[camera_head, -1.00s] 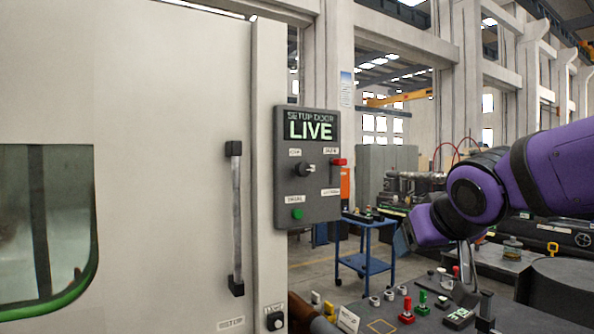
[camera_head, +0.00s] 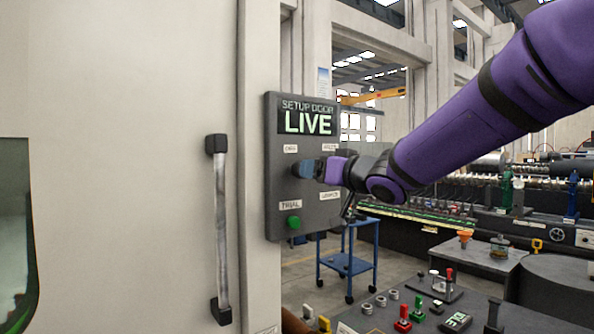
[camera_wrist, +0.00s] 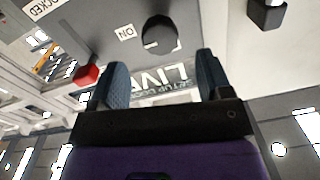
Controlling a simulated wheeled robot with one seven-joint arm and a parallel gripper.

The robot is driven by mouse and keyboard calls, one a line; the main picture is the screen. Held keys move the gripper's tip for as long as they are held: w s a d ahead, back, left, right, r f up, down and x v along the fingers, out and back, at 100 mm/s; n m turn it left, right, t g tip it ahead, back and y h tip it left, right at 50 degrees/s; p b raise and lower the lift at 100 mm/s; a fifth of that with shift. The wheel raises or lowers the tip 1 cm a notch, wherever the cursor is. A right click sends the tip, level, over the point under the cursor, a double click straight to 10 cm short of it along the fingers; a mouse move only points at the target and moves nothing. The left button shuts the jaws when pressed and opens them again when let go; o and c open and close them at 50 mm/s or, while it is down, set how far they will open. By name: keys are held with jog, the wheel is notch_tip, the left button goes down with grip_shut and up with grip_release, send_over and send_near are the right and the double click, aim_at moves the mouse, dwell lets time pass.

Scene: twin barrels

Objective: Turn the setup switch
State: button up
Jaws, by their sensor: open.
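The setup switch is a round black knob (camera_wrist: 160,35) on the dark grey control panel (camera_head: 272,215). In the wrist view the panel appears upside down, and the knob lies just beyond my open fingers, roughly midway between them, with an ON label beside it. My gripper (camera_head: 309,168) is at the panel front in the head view and covers the knob there. It also shows in the wrist view (camera_wrist: 160,70), open, with nothing between its fingers. The display (camera_head: 307,120) reads SETUP DOOR LIVE. Whether a finger touches the knob I cannot tell.
A red lever (camera_wrist: 88,73) sits on the panel beside one finger. A green button (camera_head: 294,222) is below, labelled TRIAL. A door handle (camera_head: 221,230) stands left of the panel. A blue cart (camera_head: 348,263) and a bench with small controls are lower right.

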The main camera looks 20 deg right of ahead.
aim_at(298, 169)
jog(key=x, duration=0.8)
jog(key=shift+w+a, duration=0.1)
jog(key=shift+w, duration=0.15)
jog(key=c, duration=0.9)
